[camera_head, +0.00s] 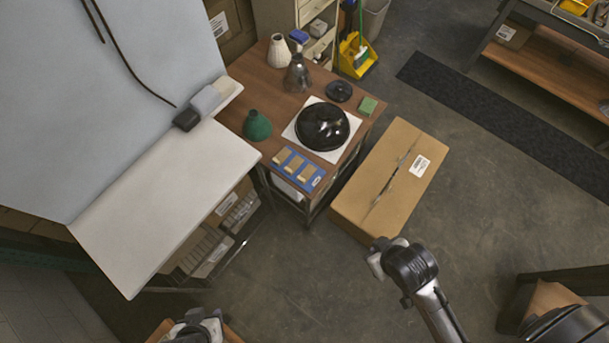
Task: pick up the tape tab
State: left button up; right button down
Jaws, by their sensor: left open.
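Three small tan tabs lie in a row on a blue card (318,182) at the table's front edge; they look like the tape tabs. The left one is a tan tab (282,156), the middle one a tan tab (294,164), the right one a tan tab (305,174). My left gripper (203,326) is at the bottom edge, partly cut off, open and well apart from the card. A dark joint of my right arm (410,264) shows over the front of the cardboard box; I see no right fingertips.
The wooden table (262,83) holds a black dome (322,127) on a white sheet, a green cone (257,126), a glass flask (298,73) and a green block (369,105). A cardboard box (400,165) stands right of it. A white panel surface (165,195) is at left.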

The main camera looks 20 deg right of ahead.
jog(key=c, duration=1.9)
grip_release()
jog(key=shift+a, duration=0.1)
jog(key=o, duration=0.9)
jog(key=shift+a, duration=0.15)
jog(key=shift+w, duration=0.1)
